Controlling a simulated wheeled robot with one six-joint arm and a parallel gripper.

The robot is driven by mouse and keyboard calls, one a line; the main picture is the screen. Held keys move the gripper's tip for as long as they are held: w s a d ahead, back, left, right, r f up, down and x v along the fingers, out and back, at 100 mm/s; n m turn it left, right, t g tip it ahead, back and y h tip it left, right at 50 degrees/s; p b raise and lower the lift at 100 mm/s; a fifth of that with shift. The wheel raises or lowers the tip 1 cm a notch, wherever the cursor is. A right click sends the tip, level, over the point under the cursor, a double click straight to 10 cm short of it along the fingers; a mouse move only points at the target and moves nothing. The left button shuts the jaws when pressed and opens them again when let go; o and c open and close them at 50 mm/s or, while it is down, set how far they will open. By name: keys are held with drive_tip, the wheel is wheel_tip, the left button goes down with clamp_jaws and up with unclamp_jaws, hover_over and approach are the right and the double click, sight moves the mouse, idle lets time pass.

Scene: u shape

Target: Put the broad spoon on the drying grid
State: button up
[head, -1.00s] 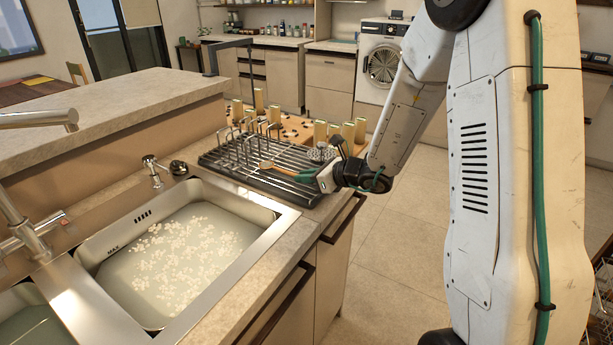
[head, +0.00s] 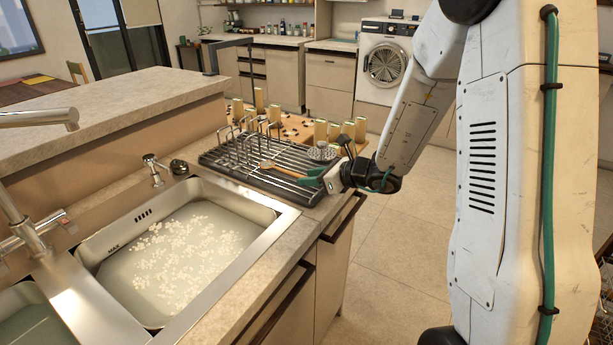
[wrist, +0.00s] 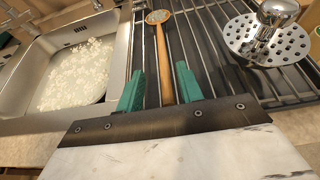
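The broad spoon (head: 267,164), wooden with a greyish patch in its bowl, lies flat on the dark drying grid (head: 232,165) beside the sink. In the wrist view the spoon (wrist: 162,50) points away from me, its handle end near my palm. My gripper (head: 314,177) is at the grid's right end. In the wrist view my gripper (wrist: 160,73) has its two teal fingers apart on either side of the handle, with gaps showing between. It is open and holds nothing.
Upright wire holders (head: 240,145) stand at the grid's left. A board with several pale blocks (head: 320,130) is behind. The sink (head: 180,245) holds water with foam.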

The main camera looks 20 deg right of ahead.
drive_tip(key=v, duration=1)
drive_tip(key=s+a+r+n+g, duration=0.4)
drive_tip(key=s+a+n, duration=0.3)
drive_tip(key=n, duration=0.1)
drive_tip(key=s+a+r+n+g, duration=0.4)
drive_tip(key=s+a+n, duration=0.2)
drive_tip(key=s+n, duration=0.25)
drive_tip(key=s+d+r+n+h, duration=0.1)
drive_tip(key=s+d+n+h, duration=0.2)
drive_tip(key=s+n, duration=0.3)
drive_tip(key=s+d+r+n+g+h, duration=0.1)
drive_tip(key=s+d+n+h, duration=0.2)
drive_tip(key=s+n+h, duration=0.2)
drive_tip(key=shift+s+r+n, duration=0.15)
drive_tip(key=shift+s+n, duration=0.5)
drive_tip(key=shift+s, duration=0.3)
